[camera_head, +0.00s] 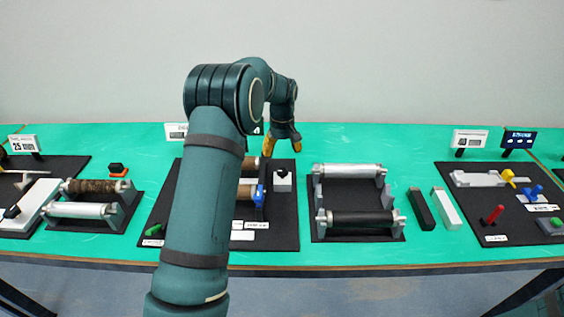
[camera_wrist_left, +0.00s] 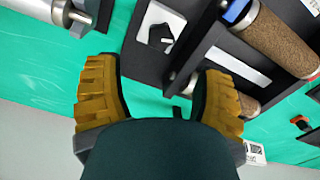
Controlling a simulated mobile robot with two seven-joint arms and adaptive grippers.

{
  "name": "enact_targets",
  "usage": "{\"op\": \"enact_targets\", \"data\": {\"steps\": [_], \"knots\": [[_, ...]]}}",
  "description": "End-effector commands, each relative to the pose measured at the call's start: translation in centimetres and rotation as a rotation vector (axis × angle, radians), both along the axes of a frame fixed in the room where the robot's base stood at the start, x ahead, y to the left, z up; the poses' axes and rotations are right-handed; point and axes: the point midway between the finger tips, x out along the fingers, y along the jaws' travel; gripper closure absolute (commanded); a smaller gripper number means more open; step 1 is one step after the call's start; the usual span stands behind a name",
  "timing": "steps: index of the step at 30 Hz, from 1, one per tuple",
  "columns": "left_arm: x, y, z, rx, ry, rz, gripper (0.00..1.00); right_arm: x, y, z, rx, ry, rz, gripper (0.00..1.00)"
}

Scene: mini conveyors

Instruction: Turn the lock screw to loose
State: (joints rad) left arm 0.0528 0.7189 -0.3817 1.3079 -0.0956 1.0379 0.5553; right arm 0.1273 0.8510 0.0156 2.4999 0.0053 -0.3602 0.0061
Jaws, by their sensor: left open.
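My left gripper (camera_head: 282,143) is open and empty above the back right of the middle black board (camera_head: 284,225). In the left wrist view its two yellow-padded fingers (camera_wrist_left: 157,72) stand wide apart. A white block with a black knob (camera_head: 282,180) sits below and in front of it; the knob also shows in the left wrist view (camera_wrist_left: 161,36), beyond the fingertips, untouched. A blue part (camera_head: 258,196) sits at the end of a brown roller (camera_head: 246,191), and also shows in the left wrist view (camera_wrist_left: 236,10). I cannot tell for sure which part is the lock screw. My arm hides much of the middle board.
To the right stands a frame with a silver roller (camera_head: 347,171) and a black roller (camera_head: 361,218). A black bar (camera_head: 420,209) and a white bar (camera_head: 446,208) lie beside it. The right board has a red handle (camera_head: 493,214). Green table (camera_head: 410,160) is clear behind the bars.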

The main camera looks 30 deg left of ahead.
Motion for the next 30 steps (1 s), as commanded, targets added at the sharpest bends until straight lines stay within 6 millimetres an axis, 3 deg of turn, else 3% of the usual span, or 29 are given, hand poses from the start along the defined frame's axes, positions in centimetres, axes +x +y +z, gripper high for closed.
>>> {"op": "enact_targets", "data": {"steps": [3, 9, 26, 30], "knots": [[0.0, 0.1, 2.0, 0.001, -0.002, 0.001, 0.31, 0.0, 0.0, 0.0, 0.000, 0.000, 0.000, 0.53], [0.0, 0.0, 3.6, 0.000, 0.000, 0.001, 0.31, 0.0, 0.0, 0.0, 0.000, 0.000, 0.000, 0.53], [0.0, 0.0, 3.8, 0.000, 0.001, 0.001, 0.31, 0.0, 0.0, 0.0, 0.000, 0.000, 0.000, 0.53], [0.0, 0.0, 4.9, 0.000, 0.001, 0.001, 0.31, 0.1, 0.0, 1.2, 0.001, -0.002, -0.002, 0.53]]}}
